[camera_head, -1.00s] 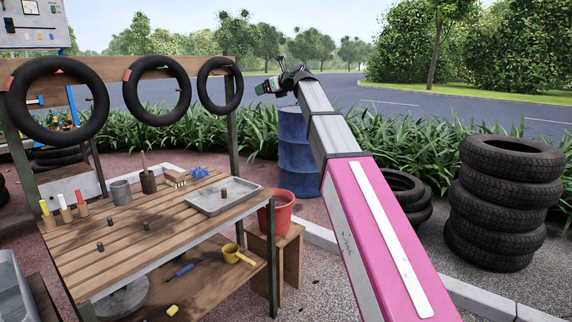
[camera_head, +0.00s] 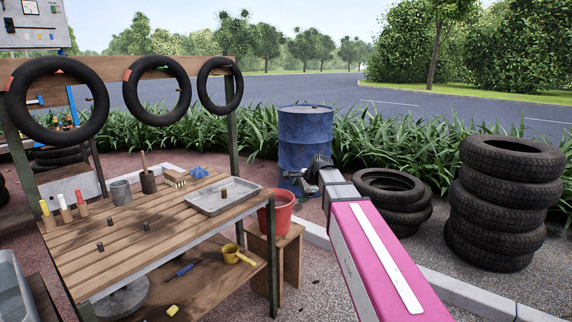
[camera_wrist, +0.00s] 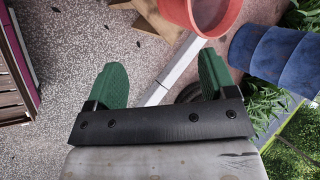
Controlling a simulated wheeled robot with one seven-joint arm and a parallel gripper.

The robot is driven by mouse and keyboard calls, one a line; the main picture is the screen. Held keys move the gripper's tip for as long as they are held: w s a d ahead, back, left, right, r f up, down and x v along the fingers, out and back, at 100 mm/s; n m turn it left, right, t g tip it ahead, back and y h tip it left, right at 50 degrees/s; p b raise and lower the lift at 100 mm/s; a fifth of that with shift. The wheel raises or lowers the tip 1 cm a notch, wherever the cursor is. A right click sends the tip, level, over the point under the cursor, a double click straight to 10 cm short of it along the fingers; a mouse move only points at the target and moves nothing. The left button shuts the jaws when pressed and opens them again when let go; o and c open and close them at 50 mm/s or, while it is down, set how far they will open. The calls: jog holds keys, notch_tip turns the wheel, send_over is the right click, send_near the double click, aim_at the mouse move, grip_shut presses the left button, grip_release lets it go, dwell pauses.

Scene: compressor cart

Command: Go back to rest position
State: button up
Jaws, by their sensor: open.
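My gripper (camera_head: 296,183) shows small and partly hidden at the end of my pink and grey arm in the head view, in front of the lower blue barrel. In the wrist view my gripper (camera_wrist: 160,88) has its two green fingers wide apart with nothing between them. Beyond the fingers lie gravel ground and a pale kerb. My arm reaches forward, to the right of the wooden workbench (camera_head: 150,246), and touches nothing that I can see.
A blue barrel (camera_head: 305,135) stands behind my gripper. A red bucket (camera_head: 283,212) stands on a wooden stool left of my arm. Stacked tyres (camera_head: 503,205) and a lower tyre pile (camera_head: 398,218) stand to the right. The bench holds a grey tray (camera_head: 232,204).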

jog(key=s+d+f+n+g+h, duration=0.2)
jog(key=s+d+f+n, duration=0.4)
jog(key=s+f, duration=0.6)
jog(key=s+d+f+n+g+h, duration=0.3)
jog(key=s+d+f+n, duration=0.4)
jog(key=s+f, duration=0.4)
jog(key=shift+s+f, duration=0.35)
jog(key=shift+s, duration=0.75)
